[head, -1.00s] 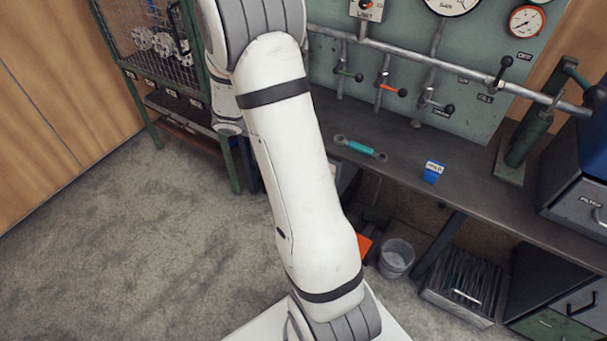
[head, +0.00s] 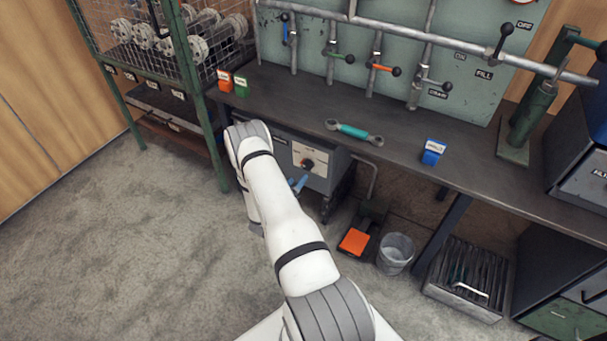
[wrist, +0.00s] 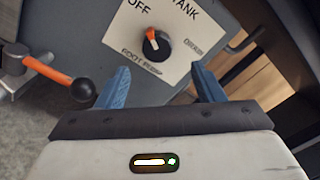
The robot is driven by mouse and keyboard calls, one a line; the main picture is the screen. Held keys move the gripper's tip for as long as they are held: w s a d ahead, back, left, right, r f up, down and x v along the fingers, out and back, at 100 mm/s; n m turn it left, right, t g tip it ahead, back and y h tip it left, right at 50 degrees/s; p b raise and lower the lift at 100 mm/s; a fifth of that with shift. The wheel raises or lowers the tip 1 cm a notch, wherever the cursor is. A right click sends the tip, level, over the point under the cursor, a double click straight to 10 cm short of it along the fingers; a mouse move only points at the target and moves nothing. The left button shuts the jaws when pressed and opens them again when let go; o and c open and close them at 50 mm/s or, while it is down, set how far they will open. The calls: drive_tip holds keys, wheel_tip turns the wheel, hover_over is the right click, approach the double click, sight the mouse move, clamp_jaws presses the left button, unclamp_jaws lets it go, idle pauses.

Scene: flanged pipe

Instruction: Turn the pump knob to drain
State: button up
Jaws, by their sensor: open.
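The pump knob (wrist: 155,45) is a round black knob with an orange-and-white pointer, on a white plate (wrist: 181,62) reading OFF, TANK and DRAIN. Its pointer is directed up and slightly left in the wrist view, nearer OFF and TANK than DRAIN at the right. In the head view, the knob (head: 307,164) is on the front of a grey pump box (head: 268,146) under the bench. My gripper (wrist: 160,82) is open and empty, its blue fingers below and to either side of the knob in the wrist view, apart from it. The gripper (head: 299,184) is partly hidden by my arm in the head view.
An orange lever with a dark ball end (wrist: 62,74) projects left of my gripper. The bench (head: 400,165) overhangs the box. An orange pedal (head: 354,242) and a bucket (head: 396,253) stand on the floor to the right. Open floor lies at left.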

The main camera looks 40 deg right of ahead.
sight(307, 168)
drive_tip(key=b+x, duration=0.1)
drive_tip(key=x, duration=0.6)
drive_tip(key=shift+w+d+f, duration=0.1)
drive_tip(key=shift+d, duration=0.2)
drive_tip(key=shift+c, duration=0.2)
